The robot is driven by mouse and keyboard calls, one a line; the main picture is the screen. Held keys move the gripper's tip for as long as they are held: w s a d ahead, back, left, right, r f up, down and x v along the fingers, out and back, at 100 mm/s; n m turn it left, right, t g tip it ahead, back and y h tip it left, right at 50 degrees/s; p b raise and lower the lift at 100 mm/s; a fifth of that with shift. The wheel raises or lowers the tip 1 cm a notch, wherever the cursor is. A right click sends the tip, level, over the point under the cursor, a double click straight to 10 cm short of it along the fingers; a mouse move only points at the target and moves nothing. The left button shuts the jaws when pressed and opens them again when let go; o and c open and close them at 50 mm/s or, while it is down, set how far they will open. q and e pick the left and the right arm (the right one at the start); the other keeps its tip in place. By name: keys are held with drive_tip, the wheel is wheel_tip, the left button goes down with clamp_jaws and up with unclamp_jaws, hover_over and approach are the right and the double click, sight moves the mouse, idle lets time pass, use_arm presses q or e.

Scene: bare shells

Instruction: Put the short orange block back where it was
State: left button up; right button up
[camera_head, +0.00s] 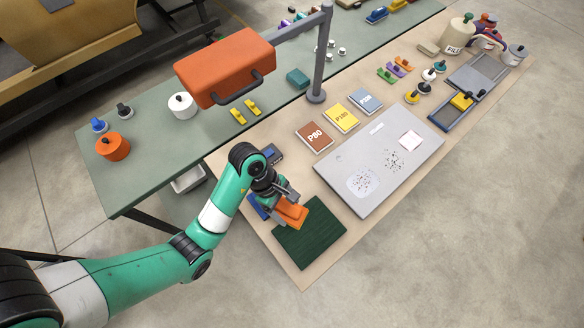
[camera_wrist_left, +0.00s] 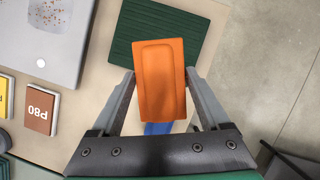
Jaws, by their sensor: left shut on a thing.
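The orange block (camera_head: 292,215) is between the fingers of my left gripper (camera_head: 284,197), which is shut on it. In the left wrist view the block (camera_wrist_left: 160,85) has a shallow recessed face, with a finger of the left gripper (camera_wrist_left: 160,78) on each side. Its far end overlaps the dark green ribbed mat (camera_head: 312,240) in the picture; I cannot tell whether they touch. The mat also shows in the left wrist view (camera_wrist_left: 190,28). A blue thing (camera_head: 257,208) is partly hidden beside and below the block. My right gripper is not in view.
A pale grey panel (camera_head: 350,190) with speckled patches lies right of the mat. The P80 pack (camera_head: 314,137) and a yellow pack (camera_head: 341,118) lie behind it. A grey post (camera_head: 317,75) carries a red-orange box (camera_head: 225,68) over the green table.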

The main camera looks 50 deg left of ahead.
use_arm(q)
drive_tip(key=w+a+f+b, duration=0.3)
drive_tip(key=w+a+f, duration=0.1)
drive_tip(key=w+a+f+b, duration=0.3)
drive_tip(key=w+a+f, duration=0.2)
drive_tip(key=shift+w+a+f+b, duration=0.1)
drive_tip(key=shift+w+b, duration=0.15)
drive_tip(key=shift+b, duration=0.05)
drive_tip(key=shift+w+a+f, duration=0.1)
drive_tip(key=shift+w+a, duration=0.1)
drive_tip(key=shift+w, duration=0.05)
drive_tip(key=shift+a+f+b, duration=0.1)
drive_tip(key=shift+f+b, duration=0.75)
drive_tip(key=shift+f, duration=0.9)
